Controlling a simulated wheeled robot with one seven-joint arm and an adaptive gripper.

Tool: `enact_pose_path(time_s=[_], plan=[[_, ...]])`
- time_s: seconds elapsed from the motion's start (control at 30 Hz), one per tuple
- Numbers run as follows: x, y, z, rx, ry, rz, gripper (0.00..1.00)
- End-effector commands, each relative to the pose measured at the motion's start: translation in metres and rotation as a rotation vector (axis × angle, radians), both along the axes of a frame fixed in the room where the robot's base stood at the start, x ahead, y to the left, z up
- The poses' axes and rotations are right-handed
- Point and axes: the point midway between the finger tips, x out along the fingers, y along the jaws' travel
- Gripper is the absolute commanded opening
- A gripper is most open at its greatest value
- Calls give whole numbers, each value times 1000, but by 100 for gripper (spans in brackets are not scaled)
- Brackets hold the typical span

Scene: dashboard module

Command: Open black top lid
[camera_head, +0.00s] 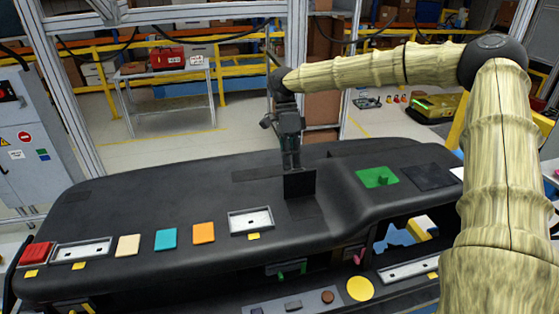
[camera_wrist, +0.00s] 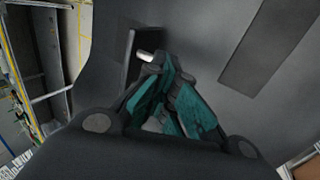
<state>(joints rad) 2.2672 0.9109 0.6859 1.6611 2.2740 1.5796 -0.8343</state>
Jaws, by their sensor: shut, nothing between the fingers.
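The black top lid (camera_head: 300,184) stands raised, roughly upright, on the top of the black dashboard in the head view. In the wrist view it shows as a dark upright panel (camera_wrist: 126,62) on the far side of my fingers. My gripper (camera_head: 291,167) points down just behind the lid, with its fingertips close to the lid's upper edge. In the wrist view my gripper (camera_wrist: 157,68) is shut and empty, its teal finger pads drawn together. A small pale pin (camera_wrist: 146,56) shows between the fingertips and the panel. I cannot tell whether the fingers touch the lid.
The dashboard (camera_head: 140,205) carries a green panel (camera_head: 378,177) and a flat dark panel (camera_head: 434,177) on the right. Orange (camera_head: 204,233), teal (camera_head: 166,239) and cream (camera_head: 129,245) tiles lie on the left. The dashboard top left of my gripper is clear.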

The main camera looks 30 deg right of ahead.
Motion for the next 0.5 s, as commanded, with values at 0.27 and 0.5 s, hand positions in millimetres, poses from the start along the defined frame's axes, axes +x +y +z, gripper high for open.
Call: enact_pose_path(time_s=[0.27,0.5], plan=[[-12,-8,-20,4,47,-10,0],[-12,-8,-21,4,46,-11,0]])
